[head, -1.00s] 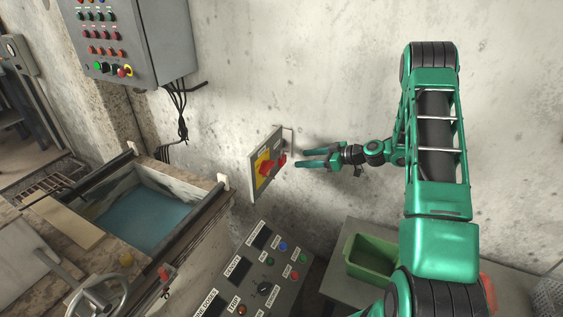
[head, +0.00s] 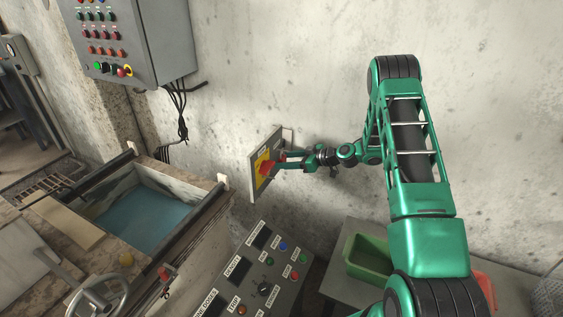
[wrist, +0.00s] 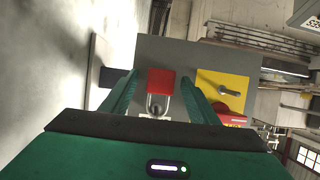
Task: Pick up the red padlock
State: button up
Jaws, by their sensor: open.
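The red padlock (wrist: 161,81) shows in the wrist view as a red block with a metal shackle, in front of a grey panel (wrist: 150,50) with a yellow plate (wrist: 226,88). In the head view the panel (head: 256,188) is fixed to the wall, and the padlock is mostly hidden by my gripper's fingers. My gripper (head: 284,161) is open at the panel, and in the wrist view its two green fingers (wrist: 160,95) stand on either side of the padlock. I cannot tell whether they touch it. A red switch handle (head: 266,168) is on the yellow plate.
A sloped control console (head: 262,270) stands below the panel. A green bin (head: 368,260) sits on a grey bench at the lower right. A grey control box (head: 130,40) hangs at upper left. The wall right of the panel is bare.

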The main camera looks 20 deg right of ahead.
jog(key=c, duration=1.2)
jog(key=shift+r, duration=0.15)
jog(key=shift+r, duration=0.6)
jog(key=s+d, duration=1.2)
jog(key=shift+s+d, duration=0.35)
jog(key=shift+s, duration=0.05)
jog(key=shift+r, duration=0.45)
jog(key=shift+s+d, duration=1.6)
jog(key=shift+s+d, duration=2.1)
